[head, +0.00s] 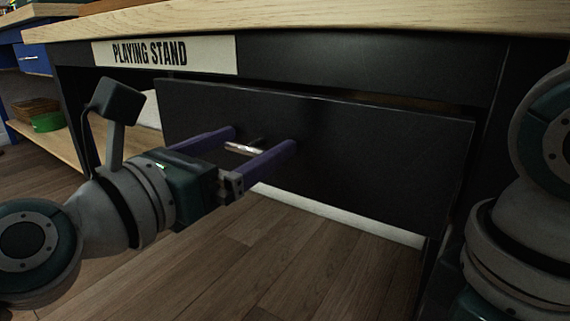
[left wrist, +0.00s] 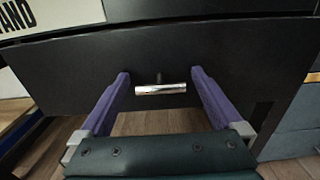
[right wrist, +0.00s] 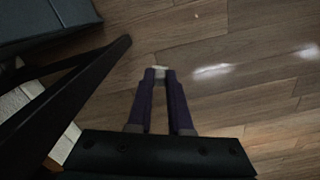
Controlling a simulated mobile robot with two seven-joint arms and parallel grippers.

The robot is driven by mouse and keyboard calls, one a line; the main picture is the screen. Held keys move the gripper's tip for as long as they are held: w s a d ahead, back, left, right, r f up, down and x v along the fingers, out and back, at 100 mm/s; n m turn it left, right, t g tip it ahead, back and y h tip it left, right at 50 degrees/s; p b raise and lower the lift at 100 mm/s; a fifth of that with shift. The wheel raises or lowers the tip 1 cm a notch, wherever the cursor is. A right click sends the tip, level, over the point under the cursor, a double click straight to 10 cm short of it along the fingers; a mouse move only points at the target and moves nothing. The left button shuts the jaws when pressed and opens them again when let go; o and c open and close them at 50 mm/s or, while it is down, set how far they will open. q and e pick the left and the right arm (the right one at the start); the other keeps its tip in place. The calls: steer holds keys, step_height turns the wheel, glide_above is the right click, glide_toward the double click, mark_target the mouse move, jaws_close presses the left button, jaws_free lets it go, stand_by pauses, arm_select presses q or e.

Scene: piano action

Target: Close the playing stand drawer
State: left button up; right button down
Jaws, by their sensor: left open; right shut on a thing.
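The playing stand drawer (head: 370,150) has a black front below the PLAYING STAND label (head: 165,54). A gap shows along its top edge at the right, so it stands slightly open. Its short metal handle (head: 241,149) also shows in the left wrist view (left wrist: 160,89). My left gripper (head: 263,138) is open, its purple fingers on either side of the handle, tips at or close to the drawer front; contact is unclear. My right gripper (right wrist: 160,76) points at the floor, its fingers close together on a small pale thing (right wrist: 160,69) that I cannot identify.
A wooden tabletop (head: 330,18) overhangs the drawer. A low wooden shelf (head: 52,145) with a green container (head: 46,122) stands at the left. The wooden floor (head: 265,260) below the drawer is clear. Black legs (right wrist: 75,85) stand left of my right gripper.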

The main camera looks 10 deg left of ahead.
arm_select(q)
steer(key=shift+c, duration=0.2)
jaws_close()
stand_by(0.5)
